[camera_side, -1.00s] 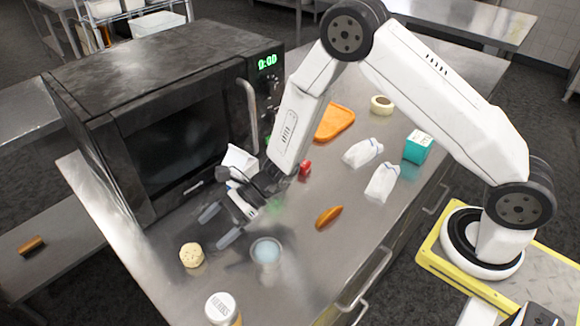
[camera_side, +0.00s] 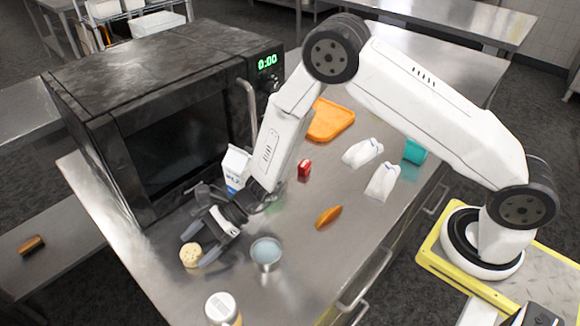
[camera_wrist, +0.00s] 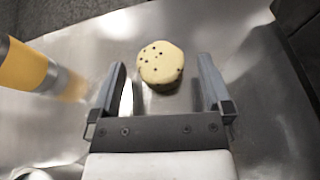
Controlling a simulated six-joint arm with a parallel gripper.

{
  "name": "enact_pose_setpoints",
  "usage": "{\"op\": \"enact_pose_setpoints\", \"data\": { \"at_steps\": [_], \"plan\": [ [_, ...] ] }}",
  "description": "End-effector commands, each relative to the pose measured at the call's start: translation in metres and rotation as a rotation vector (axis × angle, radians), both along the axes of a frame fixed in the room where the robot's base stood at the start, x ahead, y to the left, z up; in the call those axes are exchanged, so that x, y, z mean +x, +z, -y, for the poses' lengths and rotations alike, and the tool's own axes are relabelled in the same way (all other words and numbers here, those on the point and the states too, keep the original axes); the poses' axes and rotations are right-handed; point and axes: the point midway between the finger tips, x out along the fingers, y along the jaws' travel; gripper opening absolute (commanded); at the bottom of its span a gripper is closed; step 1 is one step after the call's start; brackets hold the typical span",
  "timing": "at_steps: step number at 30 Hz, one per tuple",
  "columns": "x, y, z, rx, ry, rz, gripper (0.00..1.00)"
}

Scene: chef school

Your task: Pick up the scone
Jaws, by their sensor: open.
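The scone (camera_side: 191,255) is a round, pale yellow piece with dark specks, lying on the steel counter in front of the microwave. In the wrist view the scone (camera_wrist: 160,63) sits ahead of the gap between my fingers, with its near part level with the fingertips. My gripper (camera_side: 197,247) is open and low at the scone, with a finger on either side in the side view. In the wrist view my gripper (camera_wrist: 161,72) shows nothing held. I cannot tell whether either finger touches the scone.
A black microwave (camera_side: 160,110) stands behind the scone. A metal cup (camera_side: 266,254) and a white-capped bottle (camera_side: 222,308) are near the gripper, and a milk carton (camera_side: 235,168) is behind it.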

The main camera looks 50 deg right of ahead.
Motion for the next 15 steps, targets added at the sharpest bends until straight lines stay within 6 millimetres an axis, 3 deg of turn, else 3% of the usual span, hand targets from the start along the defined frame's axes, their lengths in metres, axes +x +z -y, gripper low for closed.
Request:
{"op": "enact_pose_setpoints", "data": {
  "at_steps": [3, 4, 11, 15],
  "plan": [
    [0.0000, 0.0001, 0.0002, 0.000, 0.000, 0.000, 1.00],
    [0.0000, 0.0001, 0.0002, 0.000, 0.000, 0.000, 0.94],
    [0.0000, 0.0001, 0.0002, 0.000, 0.000, 0.000, 0.21],
    [0.0001, 0.0003, 0.0001, 0.000, 0.000, 0.000, 0.20]
  ]
}}
